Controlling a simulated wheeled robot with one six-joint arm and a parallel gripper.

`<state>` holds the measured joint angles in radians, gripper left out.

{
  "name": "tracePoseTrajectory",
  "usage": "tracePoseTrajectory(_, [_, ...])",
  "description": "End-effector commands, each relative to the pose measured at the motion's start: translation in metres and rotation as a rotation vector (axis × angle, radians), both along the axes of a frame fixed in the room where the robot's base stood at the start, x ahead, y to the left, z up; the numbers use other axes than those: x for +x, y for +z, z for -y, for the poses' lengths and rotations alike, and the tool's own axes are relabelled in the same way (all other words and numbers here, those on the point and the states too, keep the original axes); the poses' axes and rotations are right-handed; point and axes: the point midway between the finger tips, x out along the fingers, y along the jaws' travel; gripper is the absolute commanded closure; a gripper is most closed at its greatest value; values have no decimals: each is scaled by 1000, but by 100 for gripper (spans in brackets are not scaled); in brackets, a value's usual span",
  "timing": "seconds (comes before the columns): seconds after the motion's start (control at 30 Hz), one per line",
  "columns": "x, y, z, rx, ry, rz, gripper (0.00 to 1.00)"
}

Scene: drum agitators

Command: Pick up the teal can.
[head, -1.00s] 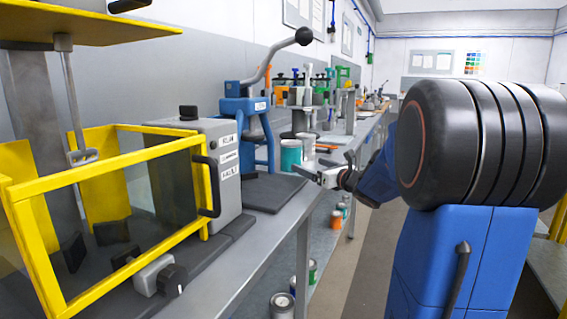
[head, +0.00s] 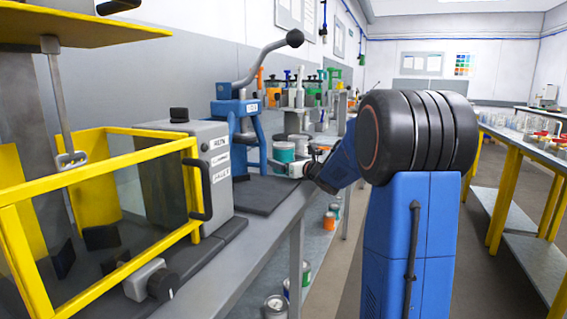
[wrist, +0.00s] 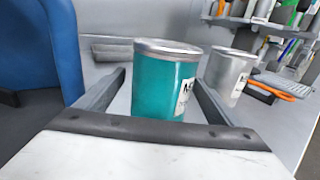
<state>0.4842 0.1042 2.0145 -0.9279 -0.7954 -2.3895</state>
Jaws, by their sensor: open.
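The teal can (wrist: 155,88) stands upright with a silver lid and a white label, in the middle of the wrist view. My gripper (wrist: 160,90) is open, with one finger on each side of the can; I cannot tell whether either finger touches it. In the head view the teal can (head: 284,151) shows on the bench, partly hidden by my gripper (head: 276,168).
A grey can (wrist: 229,74) stands just right of the teal can in the wrist view, close to the right finger. A blue lever press (head: 236,115) stands left of the cans. An orange-handled tool (wrist: 282,90) lies farther right. A yellow-framed guard (head: 100,205) stands at near left.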

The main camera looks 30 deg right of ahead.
Motion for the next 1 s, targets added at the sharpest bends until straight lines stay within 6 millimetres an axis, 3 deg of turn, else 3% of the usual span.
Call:
tracePoseTrajectory(0.27, [37, -2, -2, 0, 1, -1, 13])
tracePoseTrajectory(0.53, [41, -2, -3, 0, 0, -1, 13])
tracePoseTrajectory(0.77, [40, -2, -3, 0, 0, -1, 68])
tracePoseTrajectory(1.0, [40, -1, -3, 0, 0, 0, 70])
